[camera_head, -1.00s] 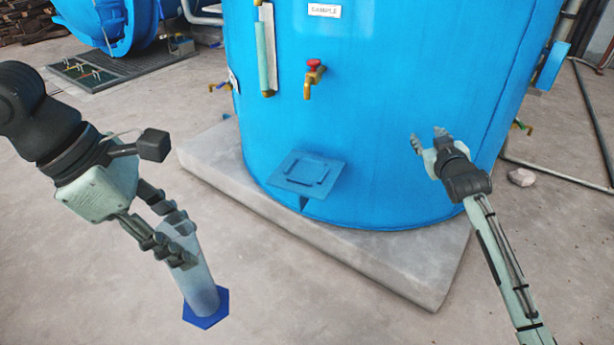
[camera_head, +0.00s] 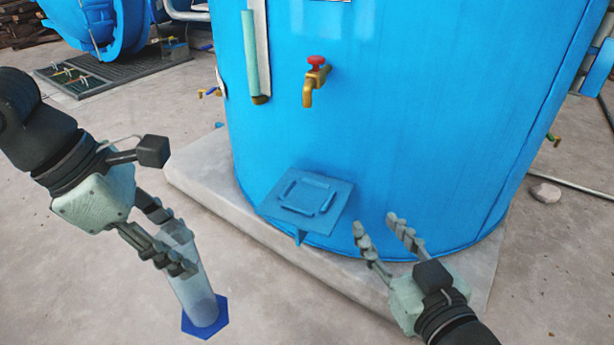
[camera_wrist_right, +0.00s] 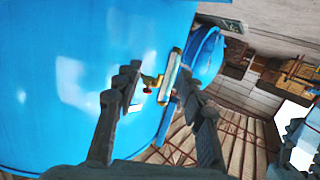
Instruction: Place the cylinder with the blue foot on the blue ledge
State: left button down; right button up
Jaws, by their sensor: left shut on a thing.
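The clear cylinder (camera_head: 193,281) with its blue hexagonal foot (camera_head: 205,318) is at the lower left of the head view, slightly tilted. My left gripper (camera_head: 178,242) is shut on its upper part, and its fingers hide some of the cylinder. The blue ledge (camera_head: 331,205) is a square plate with a raised square outline, fixed low on the blue tank's front. It lies to the right of the cylinder, apart from it. My right gripper (camera_head: 380,228) is open and empty, just right of the ledge. Its spread fingers also show in the right wrist view (camera_wrist_right: 165,95).
The blue tank (camera_head: 420,120) stands on a concrete plinth (camera_head: 215,195). A brass tap with a red handle (camera_head: 316,78) juts out above the ledge, beside a sight tube (camera_head: 250,55). A stone (camera_head: 545,192) lies at right. The floor between cylinder and plinth is clear.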

aim_at(305, 197)
jog(key=i, duration=0.9)
